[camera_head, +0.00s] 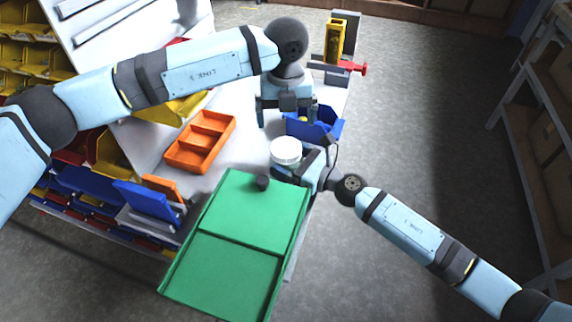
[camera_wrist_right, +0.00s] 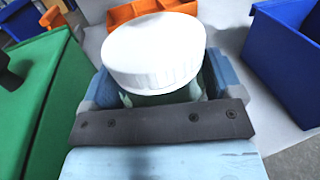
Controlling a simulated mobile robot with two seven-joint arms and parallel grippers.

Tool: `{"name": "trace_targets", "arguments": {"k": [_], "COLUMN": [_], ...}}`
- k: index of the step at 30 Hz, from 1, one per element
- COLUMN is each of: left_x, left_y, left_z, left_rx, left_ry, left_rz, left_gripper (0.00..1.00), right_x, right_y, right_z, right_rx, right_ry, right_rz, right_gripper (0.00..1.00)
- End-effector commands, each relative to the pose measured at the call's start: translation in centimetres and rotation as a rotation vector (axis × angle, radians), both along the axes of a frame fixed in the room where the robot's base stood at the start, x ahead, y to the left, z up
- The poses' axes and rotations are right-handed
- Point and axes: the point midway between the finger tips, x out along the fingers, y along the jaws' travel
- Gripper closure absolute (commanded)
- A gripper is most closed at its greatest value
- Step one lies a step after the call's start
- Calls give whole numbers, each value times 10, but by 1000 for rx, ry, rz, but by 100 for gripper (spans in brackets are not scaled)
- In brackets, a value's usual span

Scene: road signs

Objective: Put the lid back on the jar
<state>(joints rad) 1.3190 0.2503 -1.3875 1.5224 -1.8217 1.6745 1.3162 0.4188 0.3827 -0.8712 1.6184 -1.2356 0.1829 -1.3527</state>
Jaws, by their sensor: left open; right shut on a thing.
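The white round lid (camera_head: 286,148) sits on top of the jar, and it fills the upper middle of the right wrist view (camera_wrist_right: 155,50). Only a little of the clear, greenish jar (camera_wrist_right: 160,98) shows below the lid, between the fingers. I cannot tell whether the lid is fully seated. My right gripper (camera_head: 298,168) is shut on the jar, beside the far end of the green tray. My left gripper (camera_head: 287,117) is open and empty, pointing down beyond the lid and apart from it.
The green tray (camera_head: 235,262) lies in front, with a small dark object (camera_head: 262,183) at its far end. An orange divided bin (camera_head: 201,140) stands left on the white table. A blue bin (camera_head: 328,130) stands close to my left gripper. Bare floor lies to the right.

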Motion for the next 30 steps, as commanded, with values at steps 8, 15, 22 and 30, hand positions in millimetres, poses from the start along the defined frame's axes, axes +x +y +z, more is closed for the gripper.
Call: {"name": "trace_targets", "arguments": {"k": [8, 15, 22, 30], "left_x": [-1, 0, 0, 0], "left_y": [0, 0, 0, 0], "left_z": [-37, -69, -79, -79], "left_rx": [1, 1, 0, 0], "left_ry": [3, 2, 0, 0], "left_rz": [0, 0, -1, -1], "left_gripper": [2, 2, 2, 13], "right_x": [0, 0, 0, 0], "right_y": [0, 0, 0, 0], "right_z": [0, 0, 0, 0], "right_rx": [0, 0, 0, 0], "right_ry": [0, 0, 0, 0], "right_rz": [0, 0, 0, 0], "right_gripper": [81, 81, 81, 81]}}
